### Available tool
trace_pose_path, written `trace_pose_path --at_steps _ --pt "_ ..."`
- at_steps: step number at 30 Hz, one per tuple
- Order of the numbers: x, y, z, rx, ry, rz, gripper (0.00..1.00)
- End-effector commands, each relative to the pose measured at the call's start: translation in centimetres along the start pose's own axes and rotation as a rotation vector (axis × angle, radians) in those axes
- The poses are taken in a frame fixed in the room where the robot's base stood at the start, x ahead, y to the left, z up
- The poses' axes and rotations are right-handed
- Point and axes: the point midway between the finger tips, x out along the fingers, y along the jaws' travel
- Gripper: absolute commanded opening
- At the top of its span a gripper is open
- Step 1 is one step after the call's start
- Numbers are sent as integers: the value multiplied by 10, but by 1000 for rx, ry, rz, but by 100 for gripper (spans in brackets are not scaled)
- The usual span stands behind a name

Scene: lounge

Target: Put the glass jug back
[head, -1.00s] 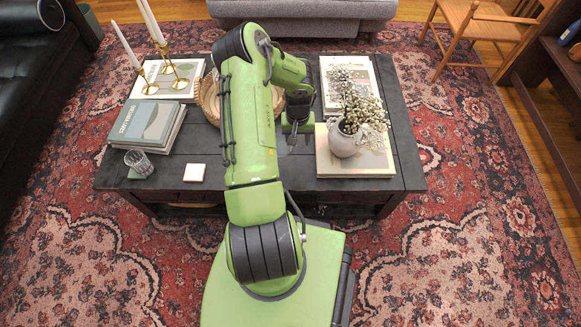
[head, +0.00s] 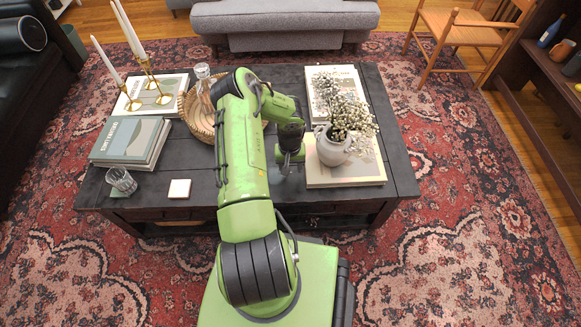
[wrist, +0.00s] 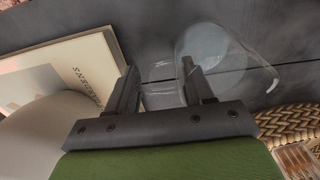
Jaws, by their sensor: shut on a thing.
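My gripper (head: 289,160) is low over the right-middle of the dark coffee table (head: 230,200), just left of the book under the flower vase. In the wrist view my gripper (wrist: 160,90) is shut on the clear glass jug (wrist: 222,62). In the head view the jug is hard to make out beside my gripper. I cannot tell whether its base touches the table.
A white vase of small flowers (head: 333,148) stands on a book (head: 340,176) close right of my gripper. A woven basket (head: 197,125) holding a glass decanter (head: 203,82) is left of my arm. Books, candlesticks, a tumbler (head: 121,180) and a coaster (head: 179,188) occupy the left.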

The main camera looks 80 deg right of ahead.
Motion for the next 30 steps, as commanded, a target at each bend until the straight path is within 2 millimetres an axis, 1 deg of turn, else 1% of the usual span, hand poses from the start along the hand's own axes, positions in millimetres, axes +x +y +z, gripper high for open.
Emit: trace_pose_path --at_steps 5,6,10,17,20,23,27,30 --pt "3 0 0 0 1 -1 0" --pt "3 0 0 0 -1 -1 58" --pt "2 0 0 0 -1 -1 77" --pt "2 0 0 0 -1 0 77" --pt "-3 0 0 0 -1 0 77" --pt "-23 0 -1 1 2 0 77" --pt "-64 0 -1 0 3 -1 77" --pt "-90 0 -1 1 2 0 77"
